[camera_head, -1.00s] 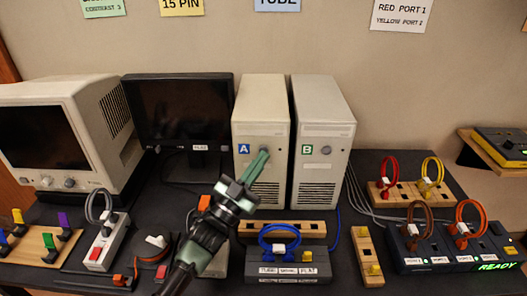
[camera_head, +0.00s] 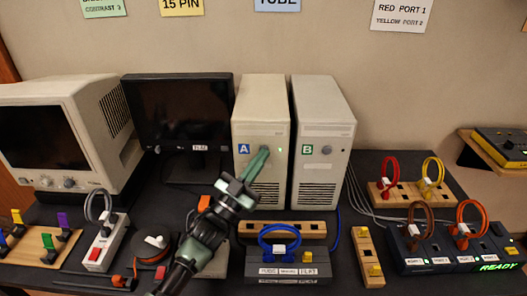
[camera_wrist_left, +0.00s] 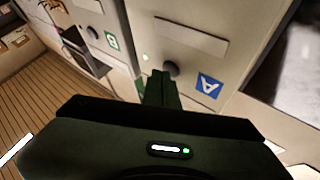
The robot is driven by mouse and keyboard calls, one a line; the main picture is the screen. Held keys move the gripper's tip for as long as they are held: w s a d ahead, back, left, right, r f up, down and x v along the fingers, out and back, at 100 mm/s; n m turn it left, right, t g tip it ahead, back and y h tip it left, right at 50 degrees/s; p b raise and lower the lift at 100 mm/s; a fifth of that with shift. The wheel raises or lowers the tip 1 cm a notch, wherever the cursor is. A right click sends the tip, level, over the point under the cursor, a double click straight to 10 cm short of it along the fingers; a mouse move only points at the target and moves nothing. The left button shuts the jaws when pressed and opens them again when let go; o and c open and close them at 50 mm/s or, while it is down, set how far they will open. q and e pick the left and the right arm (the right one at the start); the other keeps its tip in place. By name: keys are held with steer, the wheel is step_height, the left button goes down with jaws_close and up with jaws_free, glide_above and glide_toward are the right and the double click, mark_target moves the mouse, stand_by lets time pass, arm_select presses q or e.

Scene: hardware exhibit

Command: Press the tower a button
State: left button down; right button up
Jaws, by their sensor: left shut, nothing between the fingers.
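Tower A (camera_head: 262,103) is a beige computer case with a blue "A" label (camera_head: 244,148), standing left of the similar tower B (camera_head: 323,110). My left gripper (camera_head: 262,153) is shut and empty, with its fingertips at the front of tower A, right of the label. In the left wrist view the dark round button (camera_wrist_left: 171,69) shows just beyond the fingertips (camera_wrist_left: 161,76); whether they touch it I cannot tell. A small green light (camera_wrist_left: 145,57) glows beside the button. In the head view the fingers cover the button. My right gripper is not in view.
A dark flat monitor (camera_head: 180,110) stands left of tower A. A blue cable loop on a grey block (camera_head: 287,265) and a wooden strip (camera_head: 290,228) lie in front of the towers. A dark port box (camera_head: 440,262) reads "READY" at the right.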

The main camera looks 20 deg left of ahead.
arm_select(q)
steer(key=shift+s, duration=0.1)
steer(key=shift+s+d, duration=0.2)
steer(key=shift+s, duration=0.25)
steer(key=shift+p, duration=0.3)
steer(key=s+d+p, duration=0.1)
steer(key=s+p, duration=0.1)
steer(key=s, duration=0.3)
steer(key=shift+s+d+p, duration=0.3)
steer(key=shift+s, duration=0.1)
